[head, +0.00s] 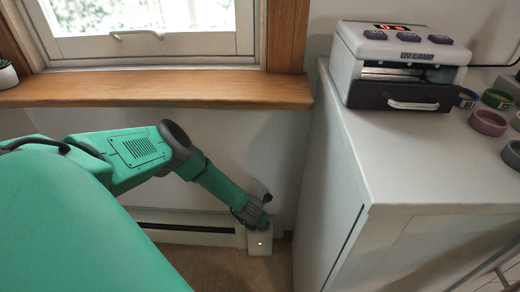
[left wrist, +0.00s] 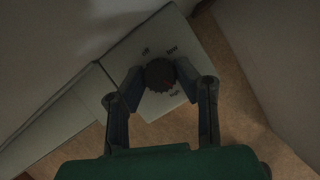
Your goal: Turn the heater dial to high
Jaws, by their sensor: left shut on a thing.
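The heater dial (left wrist: 159,73) is a dark round knob on a white panel (left wrist: 140,47). A small red mark on the dial's lower right edge appears to point toward the high label. My left gripper (left wrist: 163,82) is shut on the dial, one finger on each side. The gripper hides the dial there. My right gripper is out of view.
The long baseboard heater (head: 190,227) runs along the wall under a wooden windowsill (head: 160,88). A white cabinet (head: 325,180) stands close on the right, bearing a UV lamp box (head: 400,65) and several rings. Brown carpet (head: 215,265) lies below.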

